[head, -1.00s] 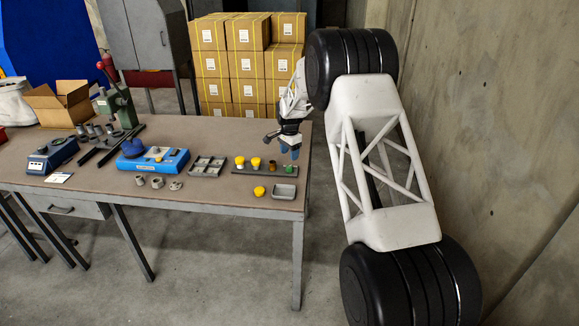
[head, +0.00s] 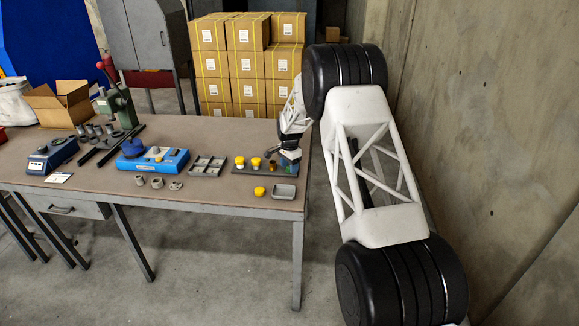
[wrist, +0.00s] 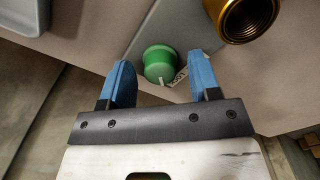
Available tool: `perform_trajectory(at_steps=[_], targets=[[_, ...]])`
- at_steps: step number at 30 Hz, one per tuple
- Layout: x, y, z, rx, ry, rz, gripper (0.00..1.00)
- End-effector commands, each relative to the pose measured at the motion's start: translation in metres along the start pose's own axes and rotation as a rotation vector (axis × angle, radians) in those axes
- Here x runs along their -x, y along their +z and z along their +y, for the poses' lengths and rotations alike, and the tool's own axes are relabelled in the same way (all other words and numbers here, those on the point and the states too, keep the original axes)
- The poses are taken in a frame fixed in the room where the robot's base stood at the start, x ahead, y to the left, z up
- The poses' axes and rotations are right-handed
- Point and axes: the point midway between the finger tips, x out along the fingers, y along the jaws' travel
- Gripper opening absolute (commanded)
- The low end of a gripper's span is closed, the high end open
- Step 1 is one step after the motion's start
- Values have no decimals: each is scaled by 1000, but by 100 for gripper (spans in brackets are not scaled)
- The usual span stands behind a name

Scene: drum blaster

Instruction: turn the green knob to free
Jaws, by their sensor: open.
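The green knob (wrist: 160,64) shows in the wrist view as a round green cap with a white mark on its near edge, on a grey strip (wrist: 180,30). A pale label with dark marks lies beside its right edge, partly hidden. My gripper (wrist: 163,80) is open, its two blue fingers apart on either side of the knob's near side. I cannot tell whether either finger touches it. In the head view my gripper (head: 289,160) is over the right end of the grey strip (head: 248,171) and hides most of the knob.
A brass-coloured threaded ring (wrist: 243,15) stands close to the right of the knob in the wrist view. Two yellow knobs (head: 255,162) are on the strip's left part. The table's right edge is near.

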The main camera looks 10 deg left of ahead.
Motion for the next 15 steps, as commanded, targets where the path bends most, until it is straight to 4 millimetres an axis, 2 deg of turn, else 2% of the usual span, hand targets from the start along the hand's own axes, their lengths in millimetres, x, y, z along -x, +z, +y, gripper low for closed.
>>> perform_trajectory(at_steps=[1,10,15], targets=[[0,0,0,0,0,0,52],[0,0,0,0,0,0,8],[0,0,0,5,0,0,8]])
